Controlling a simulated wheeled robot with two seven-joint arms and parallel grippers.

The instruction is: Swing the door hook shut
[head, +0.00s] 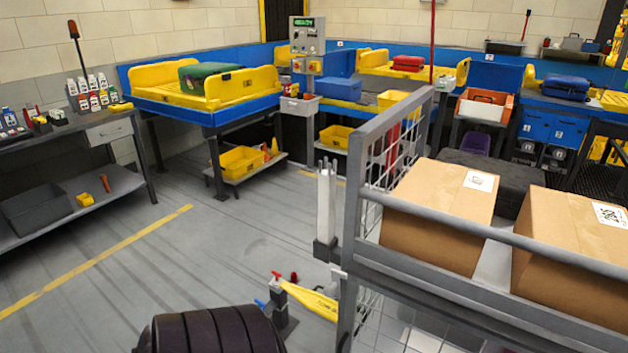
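A grey metal roll cage (351,200) with wire mesh sides stands at the right front. A small light grey fitting (338,273) sticks out from its near left upright. It may be the door hook, but it is too small to tell its shape or whether it is open or shut. The cage's lower part is cut off by the bottom edge. Neither of my grippers shows in the head view.
Two cardboard boxes (440,212) (572,250) sit in the cage. A white post (326,205) and a yellow piece with a red knob (312,301) stand just left of it. A workbench (100,132) is at far left. Grey floor (190,250) between is mostly clear.

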